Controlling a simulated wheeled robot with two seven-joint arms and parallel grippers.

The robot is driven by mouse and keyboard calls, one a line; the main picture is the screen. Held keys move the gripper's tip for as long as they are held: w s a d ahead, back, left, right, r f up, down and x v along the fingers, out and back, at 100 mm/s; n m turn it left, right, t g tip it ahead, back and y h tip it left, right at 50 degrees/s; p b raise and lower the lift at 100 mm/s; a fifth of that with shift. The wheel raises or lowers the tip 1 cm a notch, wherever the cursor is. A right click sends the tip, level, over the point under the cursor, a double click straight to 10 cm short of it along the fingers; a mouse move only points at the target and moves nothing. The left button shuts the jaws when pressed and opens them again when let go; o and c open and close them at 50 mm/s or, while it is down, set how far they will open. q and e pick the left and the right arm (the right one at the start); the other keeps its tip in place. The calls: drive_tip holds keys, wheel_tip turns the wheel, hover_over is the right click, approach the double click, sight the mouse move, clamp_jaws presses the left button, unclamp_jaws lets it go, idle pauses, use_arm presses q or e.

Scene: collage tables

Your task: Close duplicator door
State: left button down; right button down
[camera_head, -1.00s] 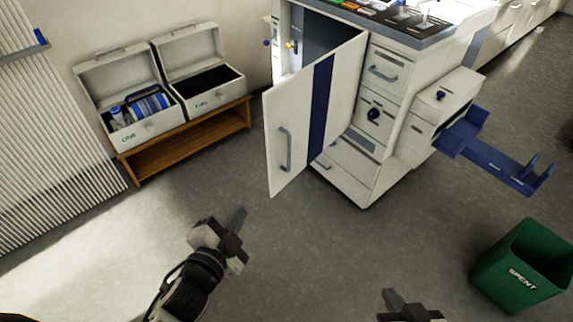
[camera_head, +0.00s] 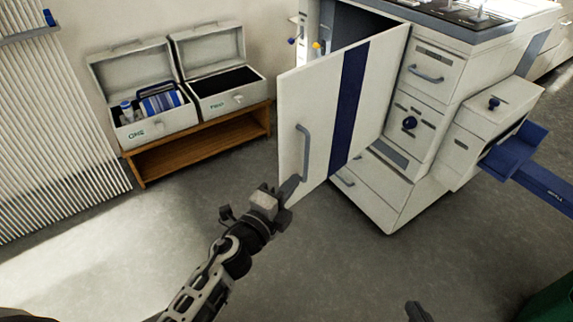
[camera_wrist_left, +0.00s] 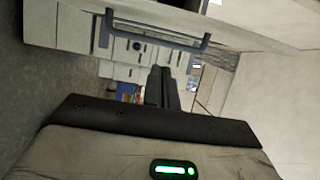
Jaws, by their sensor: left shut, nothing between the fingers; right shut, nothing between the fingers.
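The duplicator (camera_head: 445,95) stands at the upper right. Its white door (camera_head: 318,105) with a dark blue stripe stands wide open toward the left, showing the dark inside. The grey door handle (camera_head: 302,152) is on the door's left side; it also shows in the left wrist view (camera_wrist_left: 158,32). My left gripper (camera_head: 290,188) is shut and empty, just below the handle near the door's lower left corner in the head view. I cannot tell whether it touches the door. My right gripper (camera_head: 416,310) is shut and shows only in part at the bottom edge.
Two open white boxes (camera_head: 155,134) and (camera_head: 225,103) sit on a wooden bench (camera_head: 190,143) by the wall. A blue tray (camera_head: 545,187) juts from the duplicator's right side. A green bin (camera_head: 552,303) is at the lower right corner. The floor before the door is clear.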

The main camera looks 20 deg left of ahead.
sight(286, 167)
use_arm(q)
drive_tip(key=shift+w+a, duration=0.4)
drive_tip(key=shift+w, duration=0.55)
drive_tip(key=shift+w+a, duration=0.45)
drive_tip(key=shift+w, duration=0.5)
drive_tip(key=shift+w+a, duration=0.4)
drive_tip(key=shift+w, duration=0.55)
